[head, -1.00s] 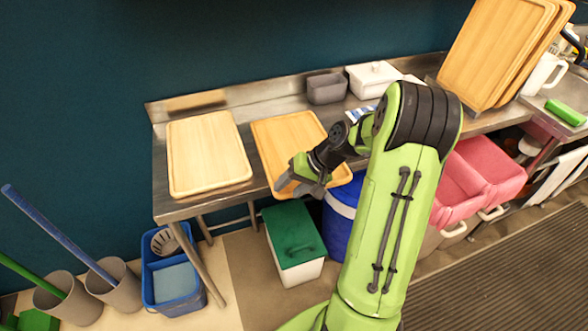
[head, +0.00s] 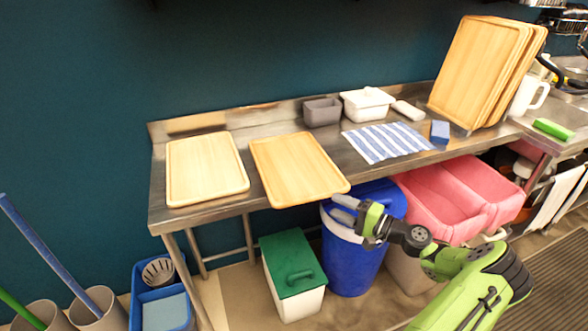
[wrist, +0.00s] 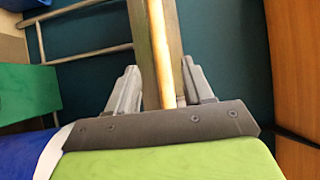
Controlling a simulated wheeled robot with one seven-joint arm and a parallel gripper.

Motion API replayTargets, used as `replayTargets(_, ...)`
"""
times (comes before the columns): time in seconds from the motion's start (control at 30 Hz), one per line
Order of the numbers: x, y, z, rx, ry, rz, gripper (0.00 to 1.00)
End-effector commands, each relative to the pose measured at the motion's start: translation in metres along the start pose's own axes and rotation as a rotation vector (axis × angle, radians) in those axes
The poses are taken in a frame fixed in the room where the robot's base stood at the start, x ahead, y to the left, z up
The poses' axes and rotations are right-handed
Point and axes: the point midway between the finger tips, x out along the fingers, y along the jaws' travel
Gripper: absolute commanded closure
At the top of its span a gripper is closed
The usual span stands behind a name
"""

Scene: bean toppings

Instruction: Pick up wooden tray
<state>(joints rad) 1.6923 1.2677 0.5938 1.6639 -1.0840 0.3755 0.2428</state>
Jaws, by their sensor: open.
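Two light wooden trays lie flat on the metal table. The left tray (head: 205,168) lies fully on the table. The middle tray (head: 297,168) reaches the table's front edge and seems to stick out slightly over it. My gripper (head: 335,206) is open at the front right corner of the middle tray, its fingers pointing at the table. In the wrist view, a pale wooden edge, apparently the tray's (wrist: 160,50), runs between the spread fingers of my gripper (wrist: 158,68). I cannot tell whether either finger touches it.
Below the table (head: 195,216) stand a green-lidded bin (head: 293,265), a blue bin (head: 350,255) and pink tubs (head: 440,195). On top are a striped cloth (head: 388,142), a blue sponge (head: 440,131), a grey container (head: 322,112), a white container (head: 366,104) and upright trays (head: 480,70).

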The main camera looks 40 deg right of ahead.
Motion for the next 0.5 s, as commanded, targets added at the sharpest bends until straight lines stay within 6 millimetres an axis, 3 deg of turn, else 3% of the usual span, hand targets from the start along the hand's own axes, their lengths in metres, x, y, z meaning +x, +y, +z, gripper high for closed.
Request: replayTargets(0.5, 0.071, 0.001, 0.001, 0.000, -0.001, 0.002, 0.49)
